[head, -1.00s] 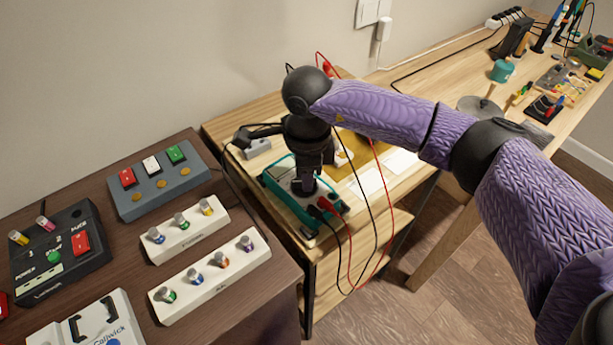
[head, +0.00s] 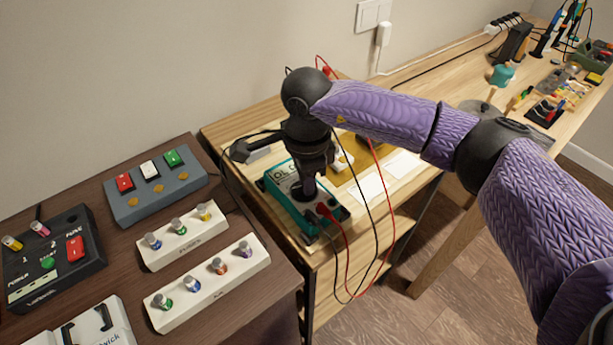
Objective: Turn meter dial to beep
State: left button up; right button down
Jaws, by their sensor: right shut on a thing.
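The multimeter (head: 282,202) is a teal-edged box lying on the light wooden bench, with a pale face and a display partly showing "OL". My right gripper (head: 306,190) points straight down over the meter's face and is shut on the dial, which is mostly hidden under the fingers. Red and black probe leads (head: 325,210) plug into the meter's near end. The display is partly covered by my gripper. My left gripper is not in view.
A dark table (head: 120,230) at left holds a grey button box (head: 153,190), white knob strips (head: 205,290) and a black power box (head: 50,255). The leads hang over the bench's front edge. Tools stand at the far right.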

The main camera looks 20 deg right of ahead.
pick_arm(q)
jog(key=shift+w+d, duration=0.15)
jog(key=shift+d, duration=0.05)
pick_arm(e)
jog(key=c, duration=0.6)
grip_release()
jog(key=shift+r, duration=0.3)
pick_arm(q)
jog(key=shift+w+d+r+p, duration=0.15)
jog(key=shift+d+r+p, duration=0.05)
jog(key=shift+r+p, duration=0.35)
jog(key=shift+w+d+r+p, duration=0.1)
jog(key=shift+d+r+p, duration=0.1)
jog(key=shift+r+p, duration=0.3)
pick_arm(e)
notch_tip(320, 180, up, 9)
jog(key=shift+r, duration=0.15)
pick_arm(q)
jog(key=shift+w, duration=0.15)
